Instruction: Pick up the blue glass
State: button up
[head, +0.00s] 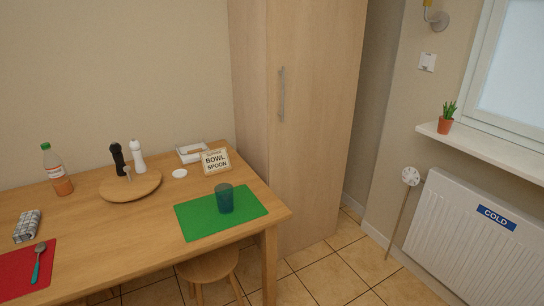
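The blue glass (224,199) is a small teal-blue tumbler. It stands upright on the green placemat (196,222), near the right end of the wooden table (120,238) in the head view. Nothing blocks my view of it. My gripper is not in this view.
A round wooden board (109,189) holds black and white mills. A sign (217,161), bottle (62,174), red placemat (28,279) and spoon (39,262) are also on the table. A tall cabinet (310,130) stands behind its right end; a stool (208,267) is beneath. Tiled floor (335,275) is clear.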

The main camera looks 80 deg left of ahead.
aim_at(223, 192)
jog(key=i, duration=0.45)
jog(key=u, duration=4.05)
